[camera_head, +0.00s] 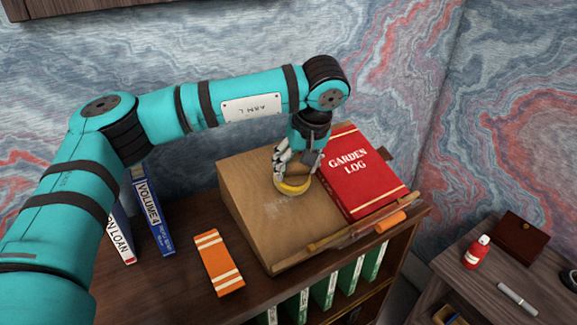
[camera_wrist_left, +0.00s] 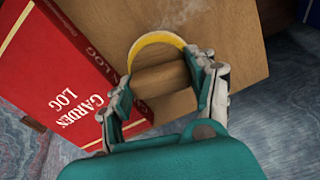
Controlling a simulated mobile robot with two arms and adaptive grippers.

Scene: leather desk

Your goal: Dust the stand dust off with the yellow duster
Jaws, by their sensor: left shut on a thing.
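The sloped wooden stand (camera_head: 240,190) sits on top of the bookcase. A faint pale patch of dust (camera_head: 284,209) shows on its slanted face, just below the duster; pale dust also shows in the left wrist view (camera_wrist_left: 203,24). My left gripper (camera_head: 293,177) reaches down over the stand and is shut on the yellow duster (camera_head: 293,188). The duster is at the stand's face, left of the red Garden Log book (camera_head: 362,170); whether it touches cannot be told. In the left wrist view the duster's yellow rim (camera_wrist_left: 155,41) arches between my fingers (camera_wrist_left: 165,105). My right gripper is not in view.
A side table at right holds a red bottle (camera_head: 476,252).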

